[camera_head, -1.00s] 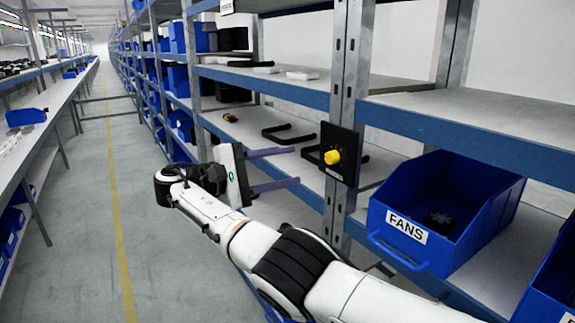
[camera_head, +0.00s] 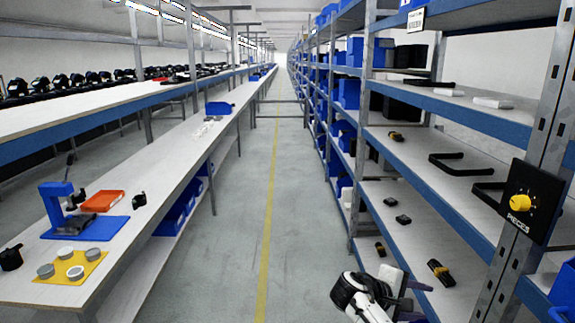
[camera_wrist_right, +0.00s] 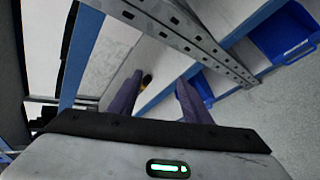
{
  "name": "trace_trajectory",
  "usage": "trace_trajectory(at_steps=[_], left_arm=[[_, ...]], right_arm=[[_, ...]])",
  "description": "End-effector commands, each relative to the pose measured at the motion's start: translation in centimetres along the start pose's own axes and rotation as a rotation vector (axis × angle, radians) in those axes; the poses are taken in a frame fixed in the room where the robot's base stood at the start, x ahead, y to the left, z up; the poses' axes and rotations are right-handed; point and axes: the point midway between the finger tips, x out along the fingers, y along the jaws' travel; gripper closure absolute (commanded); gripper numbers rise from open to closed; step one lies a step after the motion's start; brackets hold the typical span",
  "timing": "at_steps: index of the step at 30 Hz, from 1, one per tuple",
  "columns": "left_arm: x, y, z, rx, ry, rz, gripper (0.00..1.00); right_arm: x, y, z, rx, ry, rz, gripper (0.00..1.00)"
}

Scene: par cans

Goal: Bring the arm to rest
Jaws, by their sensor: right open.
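My right gripper (camera_head: 425,302) is low in the head view, right of the aisle's yellow line and beside the lower shelves. Its two purple fingers point right, spread apart with nothing between them. In the right wrist view the open fingers (camera_wrist_right: 156,92) extend toward a shelf and its metal post (camera_wrist_right: 190,35). A small black and yellow item (camera_wrist_right: 147,78) shows beyond the finger gap, apart from the gripper. My left gripper is not in view.
The shelf rack (camera_head: 408,165) runs along the right, with a black panel and yellow knob (camera_head: 519,203) on its post. A long workbench (camera_head: 170,185) is at left. The aisle floor (camera_head: 240,240) between is clear. A blue bin (camera_wrist_right: 283,30) is near in the wrist view.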

Motion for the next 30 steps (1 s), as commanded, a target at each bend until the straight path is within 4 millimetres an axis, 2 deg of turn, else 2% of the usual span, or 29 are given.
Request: trace_trajectory(at_steps=[1, 6, 9, 12, 15, 18, 21, 27, 30], left_arm=[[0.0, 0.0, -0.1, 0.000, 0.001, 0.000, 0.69], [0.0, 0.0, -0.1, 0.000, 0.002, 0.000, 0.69], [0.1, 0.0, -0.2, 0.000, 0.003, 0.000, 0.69], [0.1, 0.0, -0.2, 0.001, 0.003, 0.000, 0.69], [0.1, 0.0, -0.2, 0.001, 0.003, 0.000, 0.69], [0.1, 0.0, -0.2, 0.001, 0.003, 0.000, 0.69], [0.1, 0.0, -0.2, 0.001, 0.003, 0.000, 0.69], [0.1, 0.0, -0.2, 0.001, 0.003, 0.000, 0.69], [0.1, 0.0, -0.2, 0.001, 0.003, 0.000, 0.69]], right_arm=[[1.0, -4.2, -0.5, 0.006, 0.060, -0.053, 0.56], [1.8, -17.1, -1.4, 0.087, 0.281, -0.247, 0.56], [1.1, -23.8, -0.7, 0.164, 0.394, -0.362, 0.56], [-0.5, -29.4, 0.8, 0.259, 0.493, -0.476, 0.56], [-2.7, -33.7, 3.1, 0.370, 0.578, -0.583, 0.56], [-5.2, -36.6, 5.9, 0.493, 0.650, -0.682, 0.56], [-7.9, -38.2, 9.0, 0.622, 0.709, -0.770, 0.56], [-11.9, -38.2, 13.6, 0.822, 0.779, -0.881, 0.56], [-12.9, -37.9, 14.7, 0.873, 0.795, -0.904, 0.56]])
